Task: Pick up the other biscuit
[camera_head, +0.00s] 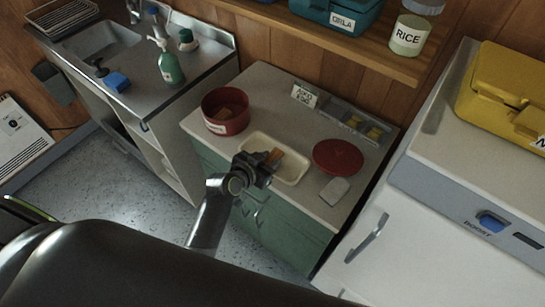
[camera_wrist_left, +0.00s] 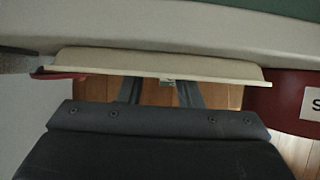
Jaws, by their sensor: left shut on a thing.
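My left gripper (camera_head: 265,167) is over the left part of a shallow cream tray (camera_head: 296,178) on the counter. It is shut on a brown biscuit (camera_head: 274,155), which shows just past the fingertips. In the left wrist view the fingers (camera_wrist_left: 160,94) reach toward the tray's long side (camera_wrist_left: 160,66); the held biscuit is hard to tell there from the brown wood behind. Another brown biscuit (camera_head: 236,108) seems to lie inside the red tin (camera_head: 224,125) behind the tray on the left. Whether the held biscuit touches the tray I cannot tell. My right gripper is out of view.
A red round lid (camera_head: 338,157) and a grey-white flat block (camera_head: 335,191) lie right of the tray. A divided holder (camera_head: 354,122) and small sign (camera_head: 304,96) stand at the back. A shelf (camera_head: 340,36) overhangs the wall side; a white fridge (camera_head: 420,220) is at right.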

